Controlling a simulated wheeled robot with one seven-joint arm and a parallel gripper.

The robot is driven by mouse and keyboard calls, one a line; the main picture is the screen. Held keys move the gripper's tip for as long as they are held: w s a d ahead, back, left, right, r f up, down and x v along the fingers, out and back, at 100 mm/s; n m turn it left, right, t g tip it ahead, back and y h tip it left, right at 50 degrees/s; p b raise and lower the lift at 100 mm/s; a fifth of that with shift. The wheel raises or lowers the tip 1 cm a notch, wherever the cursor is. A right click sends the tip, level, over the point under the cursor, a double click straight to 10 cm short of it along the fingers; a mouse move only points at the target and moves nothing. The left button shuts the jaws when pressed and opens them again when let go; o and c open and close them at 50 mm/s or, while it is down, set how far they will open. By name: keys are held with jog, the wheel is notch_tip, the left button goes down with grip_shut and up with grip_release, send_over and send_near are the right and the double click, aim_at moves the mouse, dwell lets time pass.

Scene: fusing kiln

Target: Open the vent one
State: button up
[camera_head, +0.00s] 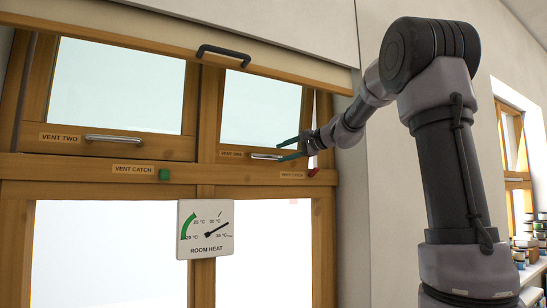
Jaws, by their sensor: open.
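Vent one is the upper right wooden window flap (262,108), with a label (232,154) on its bottom rail. Its silver bar handle (264,156) is on the same rail. My gripper (279,152) reaches in from the right with its teal fingers open, one above the other, at the right end of the handle. I cannot tell whether they touch it. The vent catch (313,172) below right is red, with its label (292,175) beside it.
Vent two (116,88) is to the left, with its own handle (115,138) and a green catch (164,174). A room heat dial (205,229) hangs below. A dark handle (224,55) on a wooden rail is above. Jars (528,243) stand far right.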

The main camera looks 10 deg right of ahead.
jog(key=v, duration=0.3)
jog(key=shift+s+d, duration=0.25)
jog(key=shift+s, duration=0.05)
jog(key=s+d+f+n+g+h, duration=0.1)
jog(key=s+f+n+g+h, duration=0.1)
jog(key=s+f, duration=1)
jog(key=s+d+f+n+g+h, duration=0.1)
jog(key=s+f+n+h, duration=0.3)
jog(key=s+f, duration=0.8)
jog(key=s+g+h, duration=0.1)
jog(key=s+h, duration=0.1)
jog(key=s, duration=0.5)
jog(key=shift+s+f+g, duration=0.25)
jog(key=shift+s+g, duration=0.15)
